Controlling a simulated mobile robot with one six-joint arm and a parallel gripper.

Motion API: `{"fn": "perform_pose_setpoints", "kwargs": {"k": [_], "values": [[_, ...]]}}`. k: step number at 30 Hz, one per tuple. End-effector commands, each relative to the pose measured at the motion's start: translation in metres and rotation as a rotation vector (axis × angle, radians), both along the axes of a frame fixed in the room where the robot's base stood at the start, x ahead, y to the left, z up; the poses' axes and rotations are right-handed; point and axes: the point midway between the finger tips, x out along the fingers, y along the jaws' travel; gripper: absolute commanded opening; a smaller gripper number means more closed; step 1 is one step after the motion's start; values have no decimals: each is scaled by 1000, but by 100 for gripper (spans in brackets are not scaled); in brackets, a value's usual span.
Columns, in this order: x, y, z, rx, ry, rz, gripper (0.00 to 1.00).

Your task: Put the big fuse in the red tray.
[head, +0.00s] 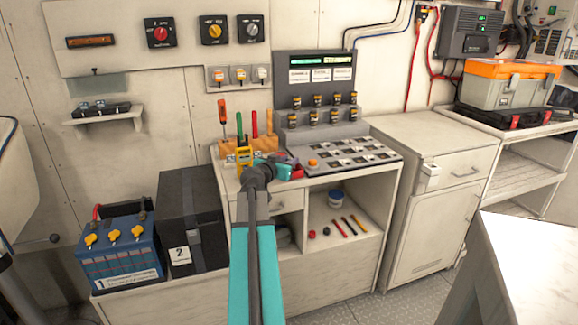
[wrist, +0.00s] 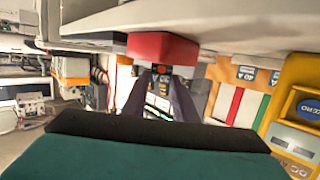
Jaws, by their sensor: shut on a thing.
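My gripper (head: 287,168) is low over the worktop, in front of the sloped panel. In the wrist view, which is upside down, its two dark fingers (wrist: 160,92) are shut on a small dark thing, taken as the big fuse (wrist: 162,78); its outline is mostly hidden. The red tray (head: 297,173) sits on the worktop right beside the fingertips, partly hidden by my gripper in the head view. In the wrist view the red tray (wrist: 162,48) is close to the fingers; I cannot tell whether they touch. The inside of the tray is not visible.
A yellow meter (head: 244,157) and a wooden tool rack (head: 236,146) stand left of my gripper. The sloped panel (head: 345,154) with several black-and-gold cylinders behind it is close on the right. The cabinet top (head: 425,136) further right is clear.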

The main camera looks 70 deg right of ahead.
Motion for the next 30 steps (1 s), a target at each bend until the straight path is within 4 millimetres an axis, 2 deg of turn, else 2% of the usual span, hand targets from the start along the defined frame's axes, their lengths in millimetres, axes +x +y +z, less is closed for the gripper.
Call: {"fn": "perform_pose_setpoints", "kwargs": {"k": [6, 23, 24, 25, 30], "values": [[0, 0, -18, 0, 1, 0, 5], [0, 0, -23, -1, 0, 0, 5], [0, 0, -23, 0, 0, -1, 29], [-1, 0, -22, 0, 0, -1, 33], [0, 0, -22, 0, 0, 0, 33]]}}
